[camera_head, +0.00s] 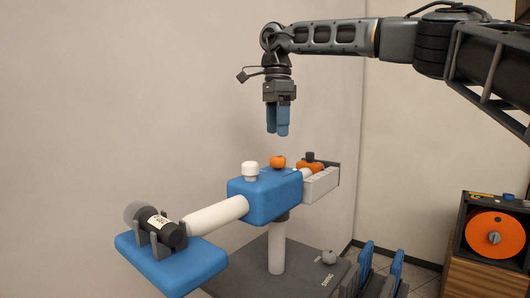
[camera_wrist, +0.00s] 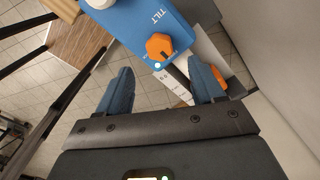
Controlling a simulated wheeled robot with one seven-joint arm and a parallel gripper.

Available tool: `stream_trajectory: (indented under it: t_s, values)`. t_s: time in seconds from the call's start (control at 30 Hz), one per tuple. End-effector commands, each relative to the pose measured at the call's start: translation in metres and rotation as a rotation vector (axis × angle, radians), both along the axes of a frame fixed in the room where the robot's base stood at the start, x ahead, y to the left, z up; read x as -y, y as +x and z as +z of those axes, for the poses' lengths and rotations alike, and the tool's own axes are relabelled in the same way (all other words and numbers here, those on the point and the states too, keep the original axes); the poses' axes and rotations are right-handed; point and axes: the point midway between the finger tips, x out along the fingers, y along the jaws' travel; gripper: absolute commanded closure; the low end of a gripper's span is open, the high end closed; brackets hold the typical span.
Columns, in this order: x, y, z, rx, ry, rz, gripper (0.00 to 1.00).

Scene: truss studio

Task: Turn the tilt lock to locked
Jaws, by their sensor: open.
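The tilt lock looks to be the orange knob (camera_head: 277,162) on top of the blue block (camera_head: 262,198). In the wrist view the orange knob (camera_wrist: 159,46) sits near the end of the blue block (camera_wrist: 143,20), beside the printed word TILT. A small light glows at the block's edge by the knob. The knob's pointer setting is too small to read. My gripper (camera_head: 277,133) points down above the knob with clear air between. In the wrist view its blue fingers (camera_wrist: 161,78) are apart with nothing held, and the knob lies ahead of the gap.
A white knob (camera_head: 250,169) stands left of the orange one on the block. A second orange part (camera_head: 310,167) lies to the right by a pale grey box (camera_head: 321,185). A dark cylinder (camera_head: 163,230) rests on a blue plate (camera_head: 172,265). An orange disc (camera_head: 494,237) is far right.

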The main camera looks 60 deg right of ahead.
Motion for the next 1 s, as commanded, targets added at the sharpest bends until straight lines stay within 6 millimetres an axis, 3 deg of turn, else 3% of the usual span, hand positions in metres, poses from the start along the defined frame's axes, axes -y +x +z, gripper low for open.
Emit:
stream_trajectory:
  t_s: [0.5,0.87,1.0]
  values:
    - [-0.001,-0.001,-0.067,-0.002,0.001,0.001,0.33]
    - [0.0,0.0,-0.075,0.001,0.001,0.0,0.33]
    - [-0.001,0.0,-0.075,0.001,0.001,0.0,0.43]
